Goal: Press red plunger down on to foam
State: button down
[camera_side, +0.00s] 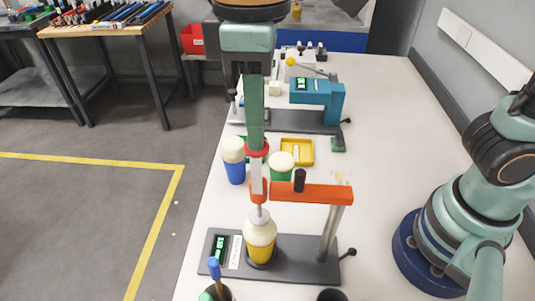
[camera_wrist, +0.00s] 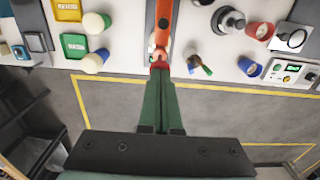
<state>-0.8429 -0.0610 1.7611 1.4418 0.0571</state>
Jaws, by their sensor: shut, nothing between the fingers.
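The red plunger knob (camera_side: 257,149) tops a pale vertical shaft that runs through the end of the orange-red press arm (camera_side: 318,193). Its lower metal rod (camera_side: 259,215) reaches the top of the cream foam (camera_side: 260,231); I cannot tell whether it touches or presses in. The foam sits in a yellow cup (camera_side: 262,254) on the dark press base. My gripper (camera_side: 256,139) points down with shut, empty green fingers, tips at or just above the knob. In the wrist view my gripper (camera_wrist: 160,68) meets the red knob (camera_wrist: 159,64); contact is unclear, and the foam is hidden.
A blue cup (camera_side: 236,173) and a green cup (camera_side: 280,174), both with foam, stand behind the press. A yellow tray (camera_side: 299,152) and a teal machine (camera_side: 318,98) are further back. A brush (camera_side: 214,270) stands in front. The table's right middle is clear.

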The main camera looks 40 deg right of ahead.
jog(key=shift+r, duration=2.7)
jog(key=shift+d, duration=0.1)
jog(key=w+d+f+m+t, duration=0.1)
jog(key=d+f+m+t, duration=0.1)
jog(key=d, duration=0.6)
jog(key=w+d+f+m+t, duration=0.1)
jog(key=d+f+m, duration=0.3)
jog(key=d, duration=0.5)
jog(key=w+d+f+m+t, duration=0.2)
jog(key=w+d+f+m, duration=0.1)
jog(key=d, duration=0.6)
jog(key=shift+f+t, duration=0.3)
jog(key=shift+f, duration=0.1)
